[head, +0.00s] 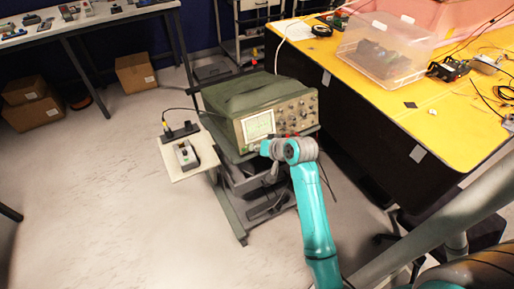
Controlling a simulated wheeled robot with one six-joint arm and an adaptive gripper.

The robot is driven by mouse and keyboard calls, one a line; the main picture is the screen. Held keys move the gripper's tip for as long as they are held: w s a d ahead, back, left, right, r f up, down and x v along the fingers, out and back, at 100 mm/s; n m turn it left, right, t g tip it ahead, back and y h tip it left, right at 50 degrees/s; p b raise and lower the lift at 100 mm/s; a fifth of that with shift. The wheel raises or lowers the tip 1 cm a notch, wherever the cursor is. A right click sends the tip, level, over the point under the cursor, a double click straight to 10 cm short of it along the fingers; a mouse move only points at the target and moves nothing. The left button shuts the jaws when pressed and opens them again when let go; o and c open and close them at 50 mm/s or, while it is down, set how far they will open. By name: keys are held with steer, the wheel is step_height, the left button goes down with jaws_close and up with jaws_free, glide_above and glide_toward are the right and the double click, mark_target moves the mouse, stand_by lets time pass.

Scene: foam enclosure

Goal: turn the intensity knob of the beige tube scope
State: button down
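The beige tube scope (250,100) stands on a grey cart, with a green-grey top and a lit screen (258,126) at the left of its front panel. Several knobs (295,113) sit on the panel to the right of the screen. The intensity knob is too small to pick out. My arm reaches up from the lower right, and my gripper (262,150) is at the lower edge of the front panel, just below the screen. Its fingers are small and partly hidden by my wrist, so I cannot tell if they touch a knob or are open.
The cart's side shelf (178,165) holds a small device (187,155) and a power strip. A yellow-topped table (440,125) with a clear plastic bin (385,50) stands to the right. Cardboard boxes (136,72) lie at the left. The floor at lower left is clear.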

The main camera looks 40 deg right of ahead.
steer(key=shift+a+r+n+g+h, duration=0.2)
steer(key=shift+n+h, duration=0.35)
steer(key=shift+n, duration=0.45)
steer(key=shift+a+f+n+g+h, duration=0.1)
steer(key=shift+n+g+h, duration=0.2)
steer(key=shift+n+h, duration=0.5)
steer(key=shift+y, duration=0.25)
steer(key=c, duration=1.5)
jaws_free()
steer(key=shift+o, duration=0.2)
steer(key=v, duration=1.1)
steer(key=shift+s+r, duration=0.3)
